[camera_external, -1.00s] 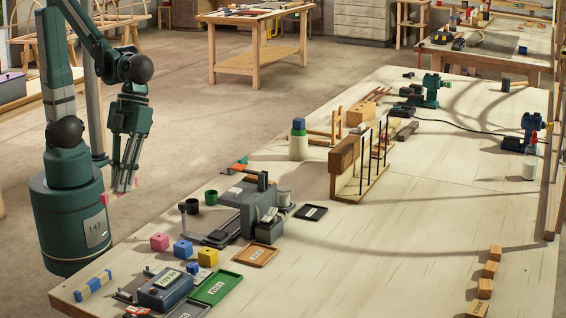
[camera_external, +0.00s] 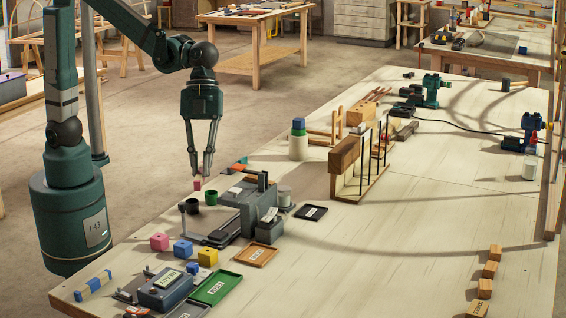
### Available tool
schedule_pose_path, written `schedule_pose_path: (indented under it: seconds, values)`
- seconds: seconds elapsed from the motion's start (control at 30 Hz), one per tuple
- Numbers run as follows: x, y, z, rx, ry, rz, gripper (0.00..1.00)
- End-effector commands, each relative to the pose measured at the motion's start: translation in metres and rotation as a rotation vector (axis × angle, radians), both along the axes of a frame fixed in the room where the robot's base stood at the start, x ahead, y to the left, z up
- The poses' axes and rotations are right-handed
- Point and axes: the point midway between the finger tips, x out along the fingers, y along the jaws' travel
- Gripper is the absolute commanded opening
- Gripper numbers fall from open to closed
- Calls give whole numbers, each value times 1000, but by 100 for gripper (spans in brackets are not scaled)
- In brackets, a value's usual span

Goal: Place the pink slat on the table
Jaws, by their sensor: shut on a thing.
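The pink slat (camera_external: 197,184) shows as a small pink end just below my gripper's fingertips. The rest of it is hidden or too small to make out. My gripper (camera_external: 202,173) points down with its fingers close together, shut on the slat. It is over or near the left edge of the table (camera_external: 420,240), behind the cups. I cannot tell whether the slat is above the tabletop or just beyond its edge.
A green cup (camera_external: 211,197) and a dark cup (camera_external: 191,206) stand close to the slat. A grey machine (camera_external: 238,212), pink cube (camera_external: 159,242), blue cube (camera_external: 183,249) and yellow cube (camera_external: 208,257) are nearer. The table's middle right is mostly clear.

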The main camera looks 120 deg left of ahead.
Motion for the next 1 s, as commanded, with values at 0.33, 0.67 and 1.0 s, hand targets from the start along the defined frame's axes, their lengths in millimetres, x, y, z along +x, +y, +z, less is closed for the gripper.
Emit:
schedule_pose_path:
  seconds: [0.33,0.67,1.0]
  values:
    - [51,91,3,3,0,185,0]
    - [85,185,4,4,-1,357,0]
    - [107,289,3,3,0,533,0]
